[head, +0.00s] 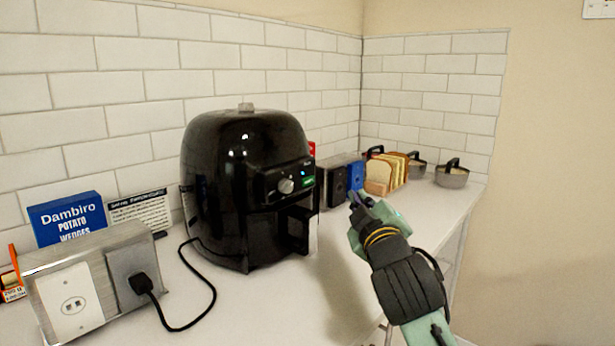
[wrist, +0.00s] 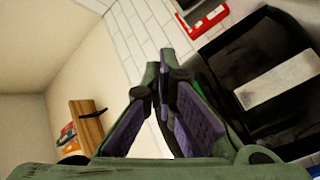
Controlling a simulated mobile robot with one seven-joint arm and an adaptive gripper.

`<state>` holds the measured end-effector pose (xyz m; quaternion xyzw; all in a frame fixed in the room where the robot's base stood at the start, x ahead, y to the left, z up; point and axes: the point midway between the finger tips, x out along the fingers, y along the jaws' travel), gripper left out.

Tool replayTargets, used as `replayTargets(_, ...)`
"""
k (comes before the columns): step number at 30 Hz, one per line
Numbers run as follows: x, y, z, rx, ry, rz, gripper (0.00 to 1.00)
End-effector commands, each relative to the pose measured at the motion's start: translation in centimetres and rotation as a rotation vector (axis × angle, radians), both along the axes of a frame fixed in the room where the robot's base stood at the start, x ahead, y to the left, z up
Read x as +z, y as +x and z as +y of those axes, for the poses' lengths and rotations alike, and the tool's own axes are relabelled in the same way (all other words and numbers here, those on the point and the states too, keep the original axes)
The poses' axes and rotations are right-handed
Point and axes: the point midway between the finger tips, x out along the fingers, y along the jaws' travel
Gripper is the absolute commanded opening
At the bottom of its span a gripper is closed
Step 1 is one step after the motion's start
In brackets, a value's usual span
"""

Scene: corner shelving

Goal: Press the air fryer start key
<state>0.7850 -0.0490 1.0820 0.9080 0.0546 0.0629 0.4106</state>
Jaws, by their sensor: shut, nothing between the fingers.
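The black air fryer (head: 228,150) stands on the white counter against the tiled wall. Its front panel carries a silver knob (head: 286,186), a small blue light and a small green-lit key (head: 307,181); I cannot read the key's label. The basket handle (head: 298,228) juts out below. My gripper (head: 354,198) is shut and empty, to the right of the panel and apart from it in the picture. In the wrist view my gripper's fingers (wrist: 158,72) meet at the tips. A black body with a pale strip (wrist: 278,80) fills the right there; I cannot tell whether it is the fryer.
A black-and-blue boxy appliance (head: 338,180), bread slices (head: 385,172) and lidded pots (head: 452,174) stand behind my gripper. A blue potato wedges box (head: 66,217) and an outlet box (head: 78,295) with the plugged cord (head: 212,300) are at left. The counter before the fryer is clear.

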Motion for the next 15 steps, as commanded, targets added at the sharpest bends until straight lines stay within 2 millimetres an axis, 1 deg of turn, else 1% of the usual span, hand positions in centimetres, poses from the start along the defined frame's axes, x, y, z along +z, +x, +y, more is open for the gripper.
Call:
replayTargets(10,0.01,0.03,0.03,0.0,0.0,0.0,0.0)
replayTargets(15,0.06,0.56,0.78,0.001,-0.001,0.0,0.0)
